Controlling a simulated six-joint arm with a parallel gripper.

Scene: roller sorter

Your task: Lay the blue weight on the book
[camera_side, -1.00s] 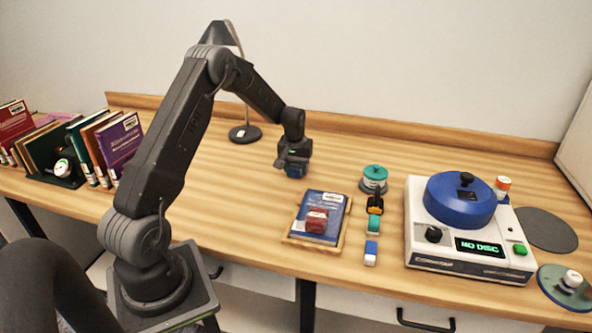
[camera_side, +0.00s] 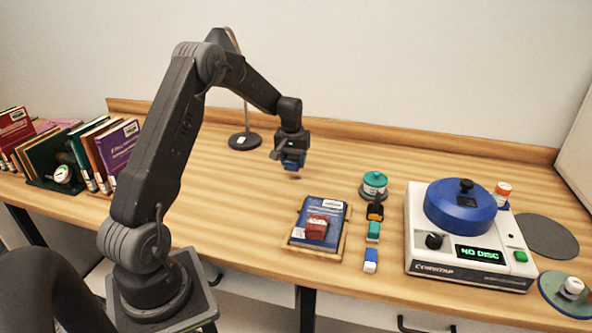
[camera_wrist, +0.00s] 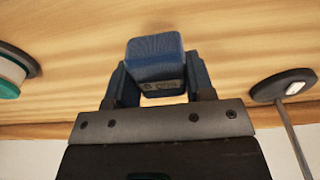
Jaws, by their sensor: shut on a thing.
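My gripper (camera_side: 291,166) is shut on the blue weight (camera_wrist: 155,65), a blue block with small print on its near face. It holds the weight in the air above the bare table, behind and to the left of the book in the side view. The dark blue book (camera_side: 335,213) lies flat on a wooden tray (camera_side: 299,245). A red weight (camera_side: 317,227) sits on the lower part of the book's cover. In the side view the blue weight is small and mostly covered by the fingers.
A teal-lidded round container (camera_side: 375,184) and several small items stand right of the book, including a blue and white block (camera_side: 371,260). A white disc machine (camera_side: 470,262) is farther right. A lamp base (camera_side: 244,141) and upright books (camera_side: 122,143) stand left. Table behind the book is clear.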

